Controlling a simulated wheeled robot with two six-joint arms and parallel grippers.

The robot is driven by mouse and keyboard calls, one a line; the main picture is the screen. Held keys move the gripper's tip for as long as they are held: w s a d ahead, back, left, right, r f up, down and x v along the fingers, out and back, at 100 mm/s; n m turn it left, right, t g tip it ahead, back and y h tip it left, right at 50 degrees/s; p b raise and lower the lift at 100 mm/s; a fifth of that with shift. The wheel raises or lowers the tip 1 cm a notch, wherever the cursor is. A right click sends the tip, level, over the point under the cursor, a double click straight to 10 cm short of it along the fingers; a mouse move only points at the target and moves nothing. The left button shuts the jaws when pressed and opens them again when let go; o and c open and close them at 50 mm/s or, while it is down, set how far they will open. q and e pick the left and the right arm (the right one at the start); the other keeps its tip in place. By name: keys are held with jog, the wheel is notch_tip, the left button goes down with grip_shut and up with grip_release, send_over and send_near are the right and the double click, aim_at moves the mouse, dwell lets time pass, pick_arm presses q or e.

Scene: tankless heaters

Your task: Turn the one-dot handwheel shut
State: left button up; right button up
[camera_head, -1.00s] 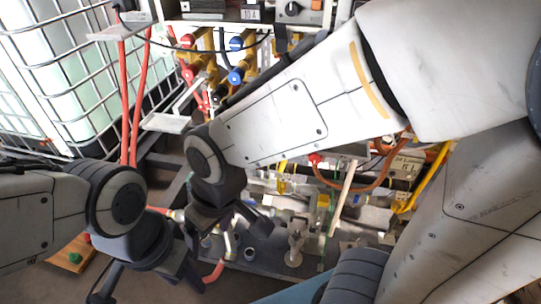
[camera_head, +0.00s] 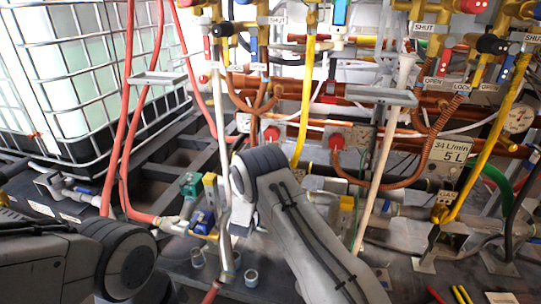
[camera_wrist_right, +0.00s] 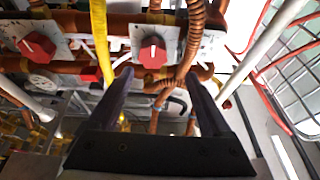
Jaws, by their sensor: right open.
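Two red knobs on pale plates show in the head view, one left (camera_head: 271,133) and one right (camera_head: 336,141). In the right wrist view, a red knob with a white mark (camera_wrist_right: 153,54) sits on its plate just beyond my right gripper (camera_wrist_right: 158,80). Another red knob (camera_wrist_right: 38,46) is at the upper left there. I cannot make out dots, so which is the one-dot handwheel is unclear. My right gripper is open, its fingers apart with nothing visible between them. In the head view my right arm rises at the centre; its gripper is hidden. My left gripper is out of view.
Valves with SHUT and OPEN labels are above. A white caged tank (camera_head: 75,85) stands at left, with red hoses (camera_head: 124,130) in front.

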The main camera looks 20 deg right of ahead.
aim_at(271, 138)
jog(key=shift+h, duration=0.5)
jog(key=b+x, duration=0.1)
jog(key=x, duration=0.4)
jog(key=b+x, duration=0.1)
jog(key=x, duration=0.4)
jog(key=shift+s+d+f, duration=0.15)
jog(key=shift+d+f, duration=0.05)
jog(key=shift+d, duration=0.25)
jog(key=c, duration=1.1)
jog(key=shift+m, duration=0.3)
jog(key=shift+b, duration=0.35)
